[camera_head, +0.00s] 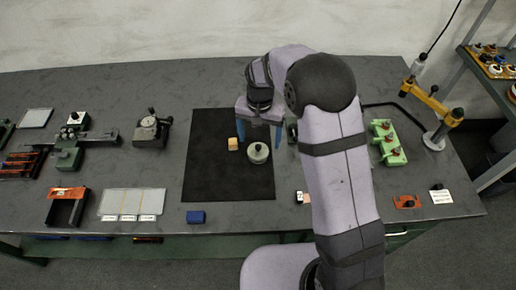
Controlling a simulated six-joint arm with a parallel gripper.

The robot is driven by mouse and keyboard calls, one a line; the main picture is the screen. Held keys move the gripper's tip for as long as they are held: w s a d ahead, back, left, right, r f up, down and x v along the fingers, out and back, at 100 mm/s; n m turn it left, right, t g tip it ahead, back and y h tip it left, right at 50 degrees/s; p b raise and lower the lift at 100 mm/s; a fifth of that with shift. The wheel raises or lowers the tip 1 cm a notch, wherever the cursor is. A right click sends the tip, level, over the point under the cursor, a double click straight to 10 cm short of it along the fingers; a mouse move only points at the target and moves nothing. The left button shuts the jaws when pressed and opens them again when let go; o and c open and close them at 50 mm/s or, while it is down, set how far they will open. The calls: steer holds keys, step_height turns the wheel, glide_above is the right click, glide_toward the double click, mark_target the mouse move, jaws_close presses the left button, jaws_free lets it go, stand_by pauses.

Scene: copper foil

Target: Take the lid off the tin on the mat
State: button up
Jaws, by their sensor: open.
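The tin (258,157) stands on the black mat (203,175). It is a small round grey-white tin with its lid (258,150) on top, and the lid has a small dark knob. My gripper (259,137) is open, with its blue fingers pointing down over the mat. In the picture the fingers are just above the tin and apart from each other. I cannot tell how high they are over the lid. My arm hides the table to the right of the mat.
A small orange-tan block (233,144) lies on the mat left of the tin. A blue block (196,217) lies in front of the mat. A grey device (150,130) stands left of it. A green holder (387,143) stands to the right. The mat's front part is clear.

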mark_target(258, 146)
steer(key=shift+w+a+f+p, duration=0.15)
steer(key=shift+f+p, duration=0.55)
steer(key=shift+f, duration=0.3)
steer(key=shift+w+a+f+p, duration=0.1)
steer(key=shift+w+f+p, duration=0.05)
steer(key=shift+f+p, duration=0.65)
steer(key=shift+f, duration=0.85)
steer(key=c, duration=1.1)
